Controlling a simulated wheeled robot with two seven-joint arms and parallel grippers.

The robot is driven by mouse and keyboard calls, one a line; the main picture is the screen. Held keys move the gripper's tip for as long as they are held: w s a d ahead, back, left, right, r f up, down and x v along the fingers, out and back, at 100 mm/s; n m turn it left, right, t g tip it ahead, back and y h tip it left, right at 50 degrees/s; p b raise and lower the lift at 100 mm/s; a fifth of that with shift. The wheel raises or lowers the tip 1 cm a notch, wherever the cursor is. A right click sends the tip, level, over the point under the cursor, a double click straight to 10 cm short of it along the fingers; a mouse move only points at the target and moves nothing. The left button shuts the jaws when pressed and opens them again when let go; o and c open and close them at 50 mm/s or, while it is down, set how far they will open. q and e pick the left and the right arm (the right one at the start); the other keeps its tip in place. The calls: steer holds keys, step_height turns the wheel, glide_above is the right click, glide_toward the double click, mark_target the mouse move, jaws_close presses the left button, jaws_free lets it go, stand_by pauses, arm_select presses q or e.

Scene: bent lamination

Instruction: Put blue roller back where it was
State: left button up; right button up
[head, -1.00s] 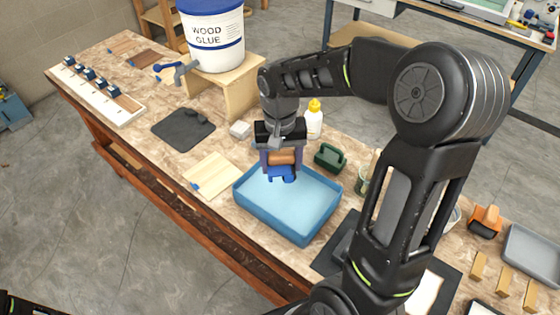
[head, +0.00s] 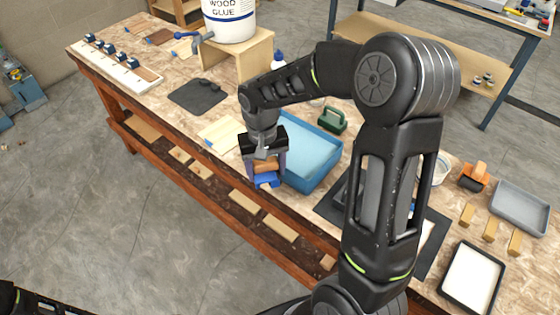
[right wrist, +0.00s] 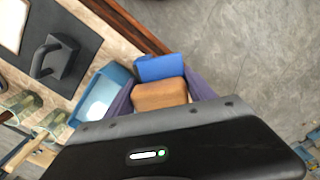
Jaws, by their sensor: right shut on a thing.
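My right gripper (head: 266,172) is shut on the blue roller (head: 266,182), holding it by its wooden, orange-brown handle block. The blue part hangs below the fingers. In the right wrist view the blue roller (right wrist: 160,67) shows beyond the wooden block (right wrist: 160,94), between the purple fingers. The roller is held beside the near left side of the blue tray (head: 318,183), around the table's front edge. The tray also shows in the right wrist view (right wrist: 119,75). My left gripper is not in view; only a dark part of my left arm shows at the bottom left.
A wooden board (head: 222,132) lies left of the tray, with a dark mat (head: 198,96) beyond. A green-handled tool (head: 332,121) stands behind the tray. An orange roller (head: 473,177) and grey tray (head: 520,208) are at right. A glue bucket (head: 230,22) stands on a wooden stand.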

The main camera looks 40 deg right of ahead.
steer(key=w+a+f+n+b, duration=0.1)
steer(key=w+a+f+n, duration=0.2)
steer(key=a+f, duration=0.6)
step_height(320, 180, down, 4)
steer(key=shift+w+a+r+n+b, duration=0.25)
steer(key=shift+w+n+b, duration=0.1)
steer(key=shift+n, duration=0.15)
